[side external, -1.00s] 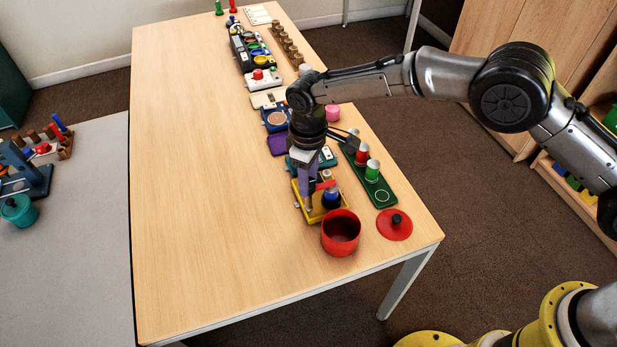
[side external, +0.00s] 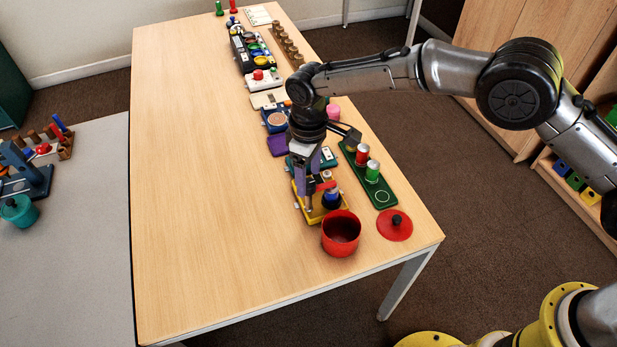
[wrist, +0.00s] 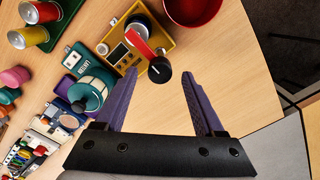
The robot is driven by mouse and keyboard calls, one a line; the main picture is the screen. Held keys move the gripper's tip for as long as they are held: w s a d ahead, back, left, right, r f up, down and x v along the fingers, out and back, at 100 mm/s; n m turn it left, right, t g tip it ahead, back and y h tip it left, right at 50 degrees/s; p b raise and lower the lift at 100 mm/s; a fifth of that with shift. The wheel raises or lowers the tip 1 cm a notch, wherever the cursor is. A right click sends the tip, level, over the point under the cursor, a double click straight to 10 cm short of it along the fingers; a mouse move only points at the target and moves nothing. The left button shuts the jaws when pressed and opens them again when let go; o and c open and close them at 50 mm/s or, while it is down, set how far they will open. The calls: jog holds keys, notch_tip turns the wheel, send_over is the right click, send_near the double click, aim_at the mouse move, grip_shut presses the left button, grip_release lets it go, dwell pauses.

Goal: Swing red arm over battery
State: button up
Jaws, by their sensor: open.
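The yellow box (side external: 301,202) stands near the table's front right and also shows in the wrist view (wrist: 168,32). A red arm (wrist: 138,43) lies across it, with a dark round knob (wrist: 160,70) at its near end.
A red pot (side external: 341,236) stands close in front of the box, with its red lid (side external: 394,225) to the right. A green tray (side external: 382,190) with red and green cans lies to the right. A teal device (wrist: 92,88) is close by. The table's left half is clear.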

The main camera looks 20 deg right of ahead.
aim_at(309, 183)
notch_tip(309, 183, up, 12)
dwell(0.4)
jog(key=shift+r, duration=0.1)
